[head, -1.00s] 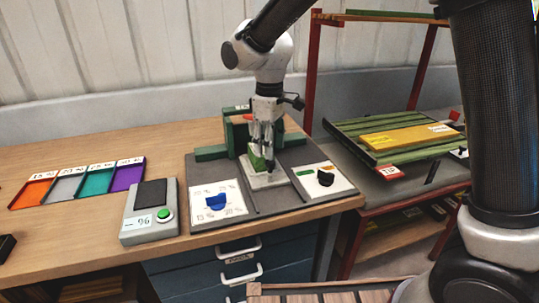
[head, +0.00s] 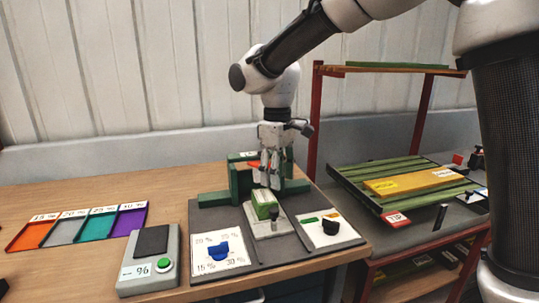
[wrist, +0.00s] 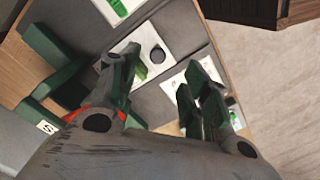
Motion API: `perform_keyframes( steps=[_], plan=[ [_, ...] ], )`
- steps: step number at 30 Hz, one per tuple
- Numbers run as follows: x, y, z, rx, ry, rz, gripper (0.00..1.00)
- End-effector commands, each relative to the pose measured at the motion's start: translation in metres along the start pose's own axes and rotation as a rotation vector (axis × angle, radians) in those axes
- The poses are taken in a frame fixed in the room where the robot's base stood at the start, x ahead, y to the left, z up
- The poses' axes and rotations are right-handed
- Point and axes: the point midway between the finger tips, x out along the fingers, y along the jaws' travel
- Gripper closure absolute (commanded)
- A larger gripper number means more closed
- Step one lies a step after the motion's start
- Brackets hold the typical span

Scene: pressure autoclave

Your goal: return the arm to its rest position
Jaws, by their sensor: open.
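My gripper (head: 272,170) is open and empty. In the head view it hangs fingers down above the grey station on the wooden table, just over a white block carrying a green piece (head: 265,204). In the wrist view my fingers (wrist: 160,85) are spread apart, with a white plate and a bit of green showing between and beyond them. My arm reaches in from the upper right of the head view, bent at the wrist joint.
Green blocks (head: 213,199) stand around the station's back. A blue knob panel (head: 219,252) and a black knob panel (head: 328,229) lie in front. A grey meter (head: 149,262) and coloured trays (head: 83,224) are left. A red-framed rack (head: 315,120) with a slatted green tray (head: 370,190) stands right.

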Motion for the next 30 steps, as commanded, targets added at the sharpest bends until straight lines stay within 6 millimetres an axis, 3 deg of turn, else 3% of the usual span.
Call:
perform_keyframes(
  steps=[2,8,12,15,18,21,24,30],
  plan=[
    [0.004,-0.001,0.036,0.071,-0.010,-0.002,0.53],
    [-0.013,0.023,0.141,0.313,0.045,0.006,0.53],
    [-0.022,0.033,0.227,0.508,0.117,0.025,0.53],
    [-0.024,0.032,0.287,0.647,0.178,0.049,0.53],
    [-0.025,0.026,0.333,0.758,0.240,0.081,0.53],
    [-0.029,0.022,0.365,0.846,0.298,0.118,0.53],
    [-0.040,0.023,0.383,0.911,0.353,0.155,0.53],
    [-0.044,0.025,0.392,0.955,0.369,0.173,0.53]
  ],
)
